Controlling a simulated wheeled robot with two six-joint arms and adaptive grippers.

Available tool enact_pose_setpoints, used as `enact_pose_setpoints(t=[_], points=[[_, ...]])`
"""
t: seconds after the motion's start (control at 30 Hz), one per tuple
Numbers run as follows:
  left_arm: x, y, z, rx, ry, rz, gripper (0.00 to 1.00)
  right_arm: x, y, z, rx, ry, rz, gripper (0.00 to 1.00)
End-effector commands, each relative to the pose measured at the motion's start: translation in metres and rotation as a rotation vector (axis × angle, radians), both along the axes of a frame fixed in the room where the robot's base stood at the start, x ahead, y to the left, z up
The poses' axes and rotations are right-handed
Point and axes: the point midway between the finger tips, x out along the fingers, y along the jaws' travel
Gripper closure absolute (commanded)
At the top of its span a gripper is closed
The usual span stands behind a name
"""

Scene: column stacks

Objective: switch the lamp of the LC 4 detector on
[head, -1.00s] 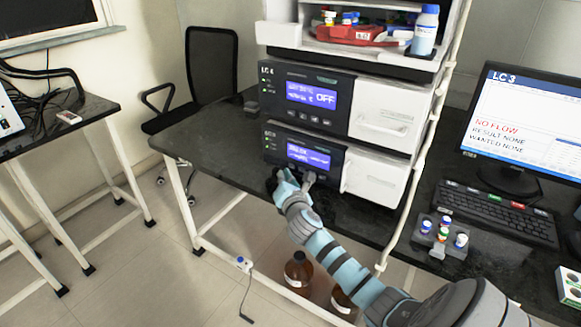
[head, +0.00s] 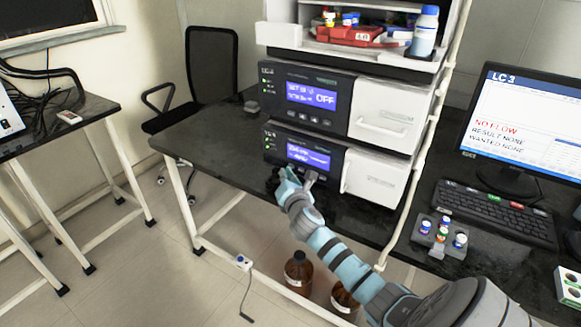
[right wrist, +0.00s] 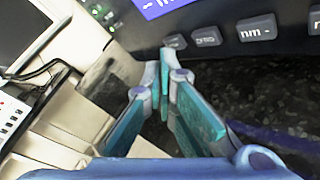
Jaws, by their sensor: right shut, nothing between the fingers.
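The lower unit (head: 345,150) of the white and black stack has a lit blue display (head: 308,155); its text is too blurred to read. In the right wrist view its front shows a row of grey buttons, one marked "nm -" (right wrist: 257,28). The leftmost button (right wrist: 174,42) is partly hidden behind my fingertips. My right gripper (head: 281,178) is shut and empty, its tips just at that button; I cannot tell whether they touch it. The upper unit (head: 345,105) shows "OFF" on its display (head: 311,95). My left gripper is not in view.
A monitor (head: 525,125) headed "LC 3", a keyboard (head: 500,210) and a vial rack (head: 440,238) stand to the right. Brown bottles (head: 298,272) stand below the bench.

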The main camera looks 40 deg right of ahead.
Motion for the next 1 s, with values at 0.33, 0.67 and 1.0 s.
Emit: enact_pose_setpoints(t=[0.33,0.67,1.0], points=[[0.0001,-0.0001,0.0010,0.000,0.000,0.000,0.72,0.0014,-0.0038,0.0005,0.001,-0.001,0.001,1.00],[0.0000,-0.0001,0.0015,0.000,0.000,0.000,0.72,0.0024,-0.0072,0.0002,0.000,0.000,0.000,1.00],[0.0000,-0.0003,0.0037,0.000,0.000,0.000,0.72,0.0014,-0.0043,0.0007,0.000,0.000,0.000,1.00]])
